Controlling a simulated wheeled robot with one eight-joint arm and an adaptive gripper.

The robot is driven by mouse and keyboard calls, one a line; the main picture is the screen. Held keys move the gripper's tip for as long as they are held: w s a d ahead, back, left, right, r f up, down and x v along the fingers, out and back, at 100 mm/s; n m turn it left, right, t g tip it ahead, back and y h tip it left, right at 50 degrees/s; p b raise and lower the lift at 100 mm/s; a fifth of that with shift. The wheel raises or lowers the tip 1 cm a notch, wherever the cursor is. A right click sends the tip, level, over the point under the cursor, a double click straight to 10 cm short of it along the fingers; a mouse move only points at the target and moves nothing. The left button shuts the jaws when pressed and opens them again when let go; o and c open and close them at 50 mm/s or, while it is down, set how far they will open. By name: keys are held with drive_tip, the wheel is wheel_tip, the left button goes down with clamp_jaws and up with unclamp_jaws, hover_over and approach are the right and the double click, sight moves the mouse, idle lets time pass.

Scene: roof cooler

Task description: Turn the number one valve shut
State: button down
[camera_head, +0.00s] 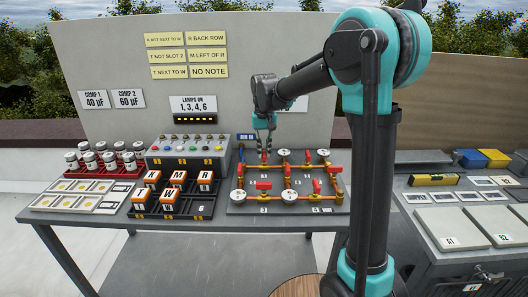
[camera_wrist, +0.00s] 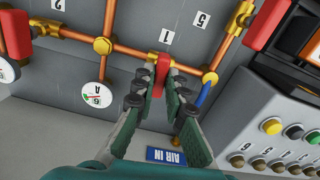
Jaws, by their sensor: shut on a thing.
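The number one valve has a red handle (camera_wrist: 161,72) on a copper pipe, beside the label "1" (camera_wrist: 166,38) in the wrist view. The handle appears to lie crosswise to the pipe there. My gripper (camera_wrist: 160,92) is shut on this handle, one finger on each side. In the head view my gripper (camera_head: 264,142) reaches down to the back left part of the pipe panel (camera_head: 240,208), and the handle there is mostly hidden by the fingers.
Other red valve handles (camera_head: 264,185) and round gauges (camera_head: 237,196) are close by on the pipes. A blue pipe (camera_wrist: 205,93) and the "AIR IN" label (camera_wrist: 167,156) are near my fingers. A button box (camera_head: 188,150) and lettered cubes (camera_head: 172,178) stand left of the panel.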

sight(264, 153)
drive_tip(key=c, duration=1.6)
unclamp_jaws()
drive_tip(key=shift+o, duration=0.2)
wheel_tip(264, 153, up, 12)
